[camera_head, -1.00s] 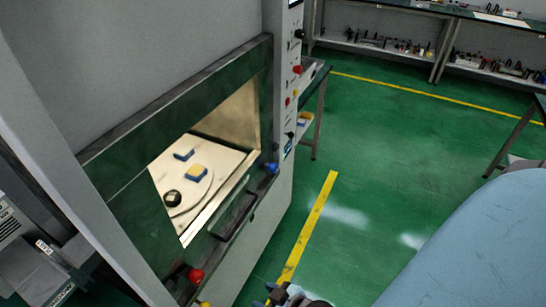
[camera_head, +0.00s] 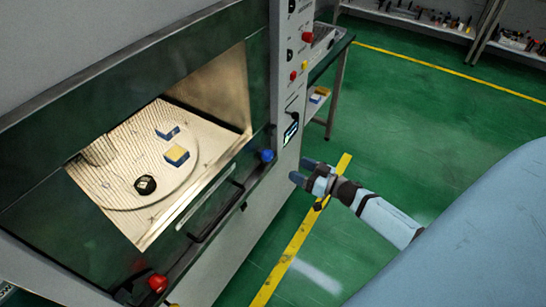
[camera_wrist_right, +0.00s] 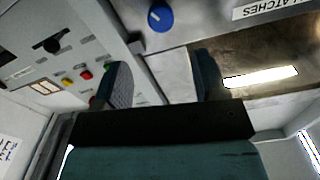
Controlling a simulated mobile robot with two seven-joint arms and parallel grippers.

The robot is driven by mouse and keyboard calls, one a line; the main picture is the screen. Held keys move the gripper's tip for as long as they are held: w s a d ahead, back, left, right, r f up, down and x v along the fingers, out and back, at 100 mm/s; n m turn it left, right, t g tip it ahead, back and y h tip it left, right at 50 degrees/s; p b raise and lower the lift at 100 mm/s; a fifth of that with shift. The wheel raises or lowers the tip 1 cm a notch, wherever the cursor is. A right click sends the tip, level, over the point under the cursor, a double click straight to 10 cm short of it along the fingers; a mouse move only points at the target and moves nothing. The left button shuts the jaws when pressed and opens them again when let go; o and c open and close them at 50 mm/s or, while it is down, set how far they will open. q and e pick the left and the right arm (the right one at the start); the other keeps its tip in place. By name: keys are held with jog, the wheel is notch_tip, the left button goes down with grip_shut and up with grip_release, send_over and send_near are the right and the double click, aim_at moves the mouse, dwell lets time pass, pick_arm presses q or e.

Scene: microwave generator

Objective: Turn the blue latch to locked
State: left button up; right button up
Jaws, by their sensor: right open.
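The blue latch (camera_head: 267,156) is a round knob on the front of the microwave generator, at the right edge of the door. It also shows in the right wrist view as a blue knob with a pale line (camera_wrist_right: 160,17), beyond the fingers, near a "LATCHES" label (camera_wrist_right: 270,8). My right gripper (camera_head: 300,170) is open and empty, a little to the right of the latch and apart from it. In the right wrist view its two fingers (camera_wrist_right: 160,85) stand wide apart below the knob. My left gripper is not in view.
The door (camera_head: 40,200) has a window showing blocks and a round black item inside. A dark handle (camera_head: 215,210) and a red knob (camera_head: 157,283) are on its front. A control panel (camera_head: 292,90) with buttons stands right of the door. Green floor lies open to the right.

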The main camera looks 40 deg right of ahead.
aim_at(271, 157)
jog(key=x, duration=1)
jog(key=shift+w+a+p, duration=0.1)
jog(key=shift+p, duration=0.2)
jog(key=c, duration=0.9)
